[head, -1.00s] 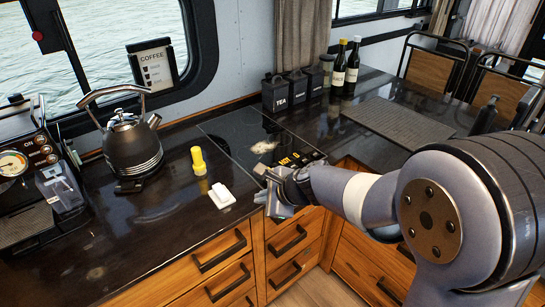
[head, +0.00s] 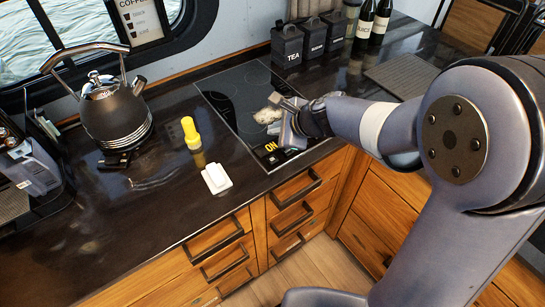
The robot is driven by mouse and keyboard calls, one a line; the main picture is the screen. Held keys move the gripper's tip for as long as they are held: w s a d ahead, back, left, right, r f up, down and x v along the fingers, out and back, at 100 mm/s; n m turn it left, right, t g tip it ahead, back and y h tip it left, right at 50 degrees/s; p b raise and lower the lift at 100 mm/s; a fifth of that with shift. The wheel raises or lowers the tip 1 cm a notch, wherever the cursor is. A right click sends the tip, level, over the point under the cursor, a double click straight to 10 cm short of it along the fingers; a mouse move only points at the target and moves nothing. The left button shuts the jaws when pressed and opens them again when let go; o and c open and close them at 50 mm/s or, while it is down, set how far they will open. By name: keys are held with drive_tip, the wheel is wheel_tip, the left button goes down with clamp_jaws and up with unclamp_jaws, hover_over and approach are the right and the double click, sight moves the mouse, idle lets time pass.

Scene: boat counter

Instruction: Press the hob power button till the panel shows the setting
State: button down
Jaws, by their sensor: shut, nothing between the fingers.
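The black glass hob (head: 235,95) is set in the dark counter. Its control strip at the front edge shows yellow lettering that reads "ON" (head: 271,147), with small marks beside it. My gripper (head: 284,128) is shut and empty over the right part of the hob, just behind the lettering. It hides part of the strip, and I cannot make out the power button or tell whether the fingers touch the glass.
A kettle (head: 115,115) is farther left. Black canisters (head: 287,45) and dark bottles (head: 372,25) stand behind.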

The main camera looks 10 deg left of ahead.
sight(275, 161)
drive_tip(key=shift+f+b, duration=4)
drive_tip(key=shift+f, duration=0.4)
drive_tip(key=shift+f+b, duration=0.4)
drive_tip(key=shift+b, duration=0.05)
drive_tip(key=shift+f+b, duration=0.4)
drive_tip(key=shift+r, duration=0.1)
drive_tip(key=shift+r+p, duration=0.75)
wheel_tip(275, 161, up, 5)
drive_tip(key=p, duration=0.4)
drive_tip(key=shift+p, duration=0.35)
